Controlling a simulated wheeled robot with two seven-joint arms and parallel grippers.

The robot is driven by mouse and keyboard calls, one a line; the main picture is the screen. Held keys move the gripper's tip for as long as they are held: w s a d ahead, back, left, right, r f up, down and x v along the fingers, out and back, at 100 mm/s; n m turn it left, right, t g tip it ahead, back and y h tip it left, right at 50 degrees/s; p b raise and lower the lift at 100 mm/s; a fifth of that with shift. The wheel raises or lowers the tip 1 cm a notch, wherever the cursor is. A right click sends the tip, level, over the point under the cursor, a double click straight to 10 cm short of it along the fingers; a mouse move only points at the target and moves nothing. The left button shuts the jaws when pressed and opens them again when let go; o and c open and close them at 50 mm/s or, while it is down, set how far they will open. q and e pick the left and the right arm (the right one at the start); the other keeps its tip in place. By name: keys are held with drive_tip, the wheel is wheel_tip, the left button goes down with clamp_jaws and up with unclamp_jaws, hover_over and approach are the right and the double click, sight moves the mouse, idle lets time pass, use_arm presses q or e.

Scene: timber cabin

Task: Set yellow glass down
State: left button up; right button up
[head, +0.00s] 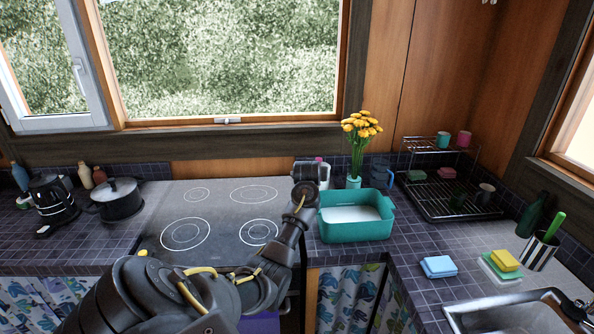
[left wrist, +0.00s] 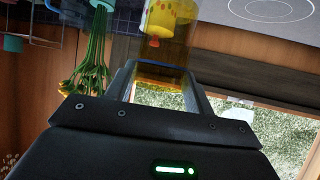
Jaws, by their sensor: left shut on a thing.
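The yellow glass (left wrist: 167,56) is see-through amber and shows in the left wrist view, between the fingers of my left gripper (left wrist: 160,78). The gripper is shut on it. A yellow thing with red spots shows through or behind the glass; I cannot tell which. In the head view my left arm reaches up over the counter between the hob and the teal basin, and the glass cannot be made out there. Whether the glass touches the counter is not clear. My right gripper is not in view.
A teal basin (head: 354,229) stands right of my arm, with a vase of yellow flowers (head: 357,150) behind it. A dish rack (head: 446,203), sponges (head: 438,266) and a sink (head: 490,311) are further right.

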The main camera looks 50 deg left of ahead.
use_arm(q)
drive_tip(key=w+d+f+m+t+h, duration=0.1)
drive_tip(key=d+m+t+h, duration=0.15)
drive_tip(key=d, duration=1.45)
drive_tip(key=s+d+r+m+h, duration=0.15)
drive_tip(key=d+r, duration=0.25)
drive_tip(key=d, duration=0.5)
drive_tip(key=s+d+r+m+h, duration=0.1)
drive_tip(key=d+r+m+h, duration=0.15)
drive_tip(key=d, duration=0.75)
drive_tip(key=s+d+f+m+h+b, duration=0.2)
drive_tip(key=s+d+b, duration=0.5)
drive_tip(key=s+b, duration=0.1)
drive_tip(key=shift+s+d+f+t+b, duration=0.15)
drive_tip(key=shift+d+f+t+b, duration=0.15)
drive_tip(key=shift+b, duration=0.5)
